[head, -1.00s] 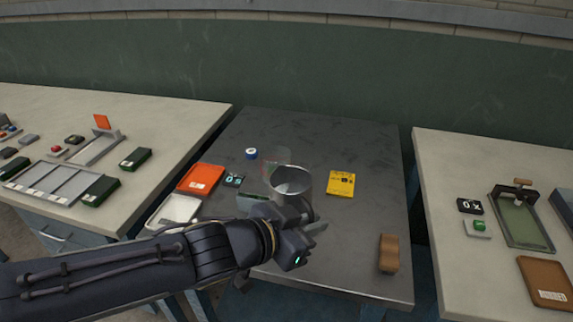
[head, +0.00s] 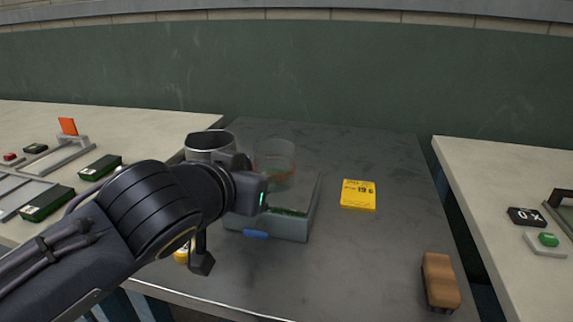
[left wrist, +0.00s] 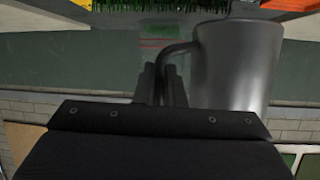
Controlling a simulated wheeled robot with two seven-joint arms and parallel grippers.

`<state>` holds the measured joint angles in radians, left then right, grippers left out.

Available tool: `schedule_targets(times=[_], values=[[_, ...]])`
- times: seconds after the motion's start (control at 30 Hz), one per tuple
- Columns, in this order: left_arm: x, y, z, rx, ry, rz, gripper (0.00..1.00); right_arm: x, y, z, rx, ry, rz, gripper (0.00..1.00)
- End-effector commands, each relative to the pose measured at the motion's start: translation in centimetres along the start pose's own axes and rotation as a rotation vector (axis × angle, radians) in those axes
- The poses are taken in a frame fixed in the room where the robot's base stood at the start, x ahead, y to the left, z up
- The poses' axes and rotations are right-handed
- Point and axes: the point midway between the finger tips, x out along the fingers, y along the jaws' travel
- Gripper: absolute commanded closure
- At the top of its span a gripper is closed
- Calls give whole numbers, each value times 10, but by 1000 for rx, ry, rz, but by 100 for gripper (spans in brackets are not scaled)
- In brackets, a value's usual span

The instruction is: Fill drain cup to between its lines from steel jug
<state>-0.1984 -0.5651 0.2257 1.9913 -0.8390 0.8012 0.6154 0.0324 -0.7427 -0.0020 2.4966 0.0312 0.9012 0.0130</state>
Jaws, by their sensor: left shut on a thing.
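The steel jug (head: 210,150) is held by its handle in my left gripper (head: 238,166), which is shut on it. The jug looks about upright, left of the drain cup. In the left wrist view the jug (left wrist: 238,65) fills the right side, and its handle meets the fingers (left wrist: 162,85). The clear drain cup (head: 274,156) has a red line and a greenish lower part. It stands at or behind the back of a grey turf box (head: 270,228); I cannot tell which. Its red lines show in the left wrist view (left wrist: 155,43). The jug's contents are hidden. My right gripper is not in view.
The grey box holds green turf and has a blue tab in front. A yellow card (head: 357,195) and a brown brush (head: 439,279) lie to the right. The dark table (head: 355,260) is clear between them. Side benches hold other devices, including a display (head: 526,217).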

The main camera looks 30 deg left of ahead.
Motion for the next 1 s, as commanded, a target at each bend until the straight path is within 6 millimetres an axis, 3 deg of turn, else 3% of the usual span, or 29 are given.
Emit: schedule_targets(times=[0.13,0.53,0.77,1.0], values=[[-6,-12,7,-14,5,-39,100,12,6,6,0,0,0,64],[-9,-15,6,-16,-1,-52,100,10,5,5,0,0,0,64],[-8,-12,1,18,-45,-65,100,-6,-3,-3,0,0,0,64],[-5,-8,-5,95,-142,-91,100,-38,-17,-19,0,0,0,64]])
